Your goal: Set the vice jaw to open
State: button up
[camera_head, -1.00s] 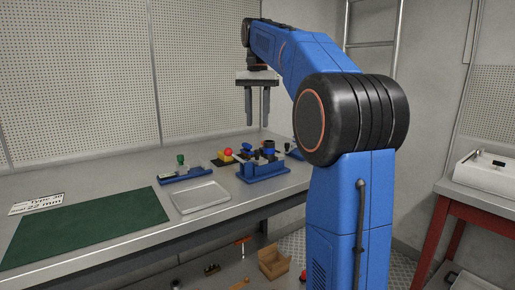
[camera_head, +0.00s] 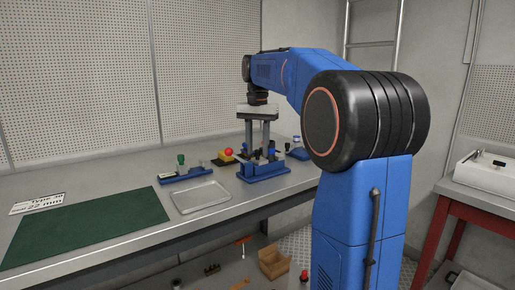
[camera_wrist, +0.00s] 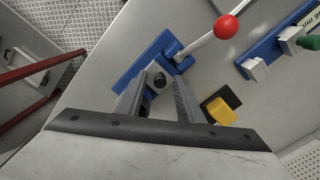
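The vice is the blue fixture (camera_head: 264,172) on the bench, with dark and blue parts on top. It also shows in the wrist view (camera_wrist: 150,62), with a pale lever ending in a red ball (camera_wrist: 226,27). The red ball shows in the head view (camera_head: 229,152) at the vice's left. My gripper (camera_head: 257,146) points down over the vice, its two fingers apart. In the wrist view my gripper (camera_wrist: 157,85) has a dark round part of the vice between its fingers. I cannot tell whether the fingers touch it. The jaw's gap is hard to make out.
A blue fixture with a green knob (camera_head: 181,160) stands left of the vice, behind a metal tray (camera_head: 200,197). Another small blue fixture (camera_head: 298,153) stands to the right. A green mat (camera_head: 85,225) lies clear at left.

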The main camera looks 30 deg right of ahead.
grip_shut()
jog(key=shift+a, duration=0.8)
grip_release()
jog(key=shift+a, duration=0.1)
jog(key=shift+r, duration=0.1)
notch_tip(320, 180, up, 17)
jog(key=shift+r, duration=0.1)
dwell(0.4)
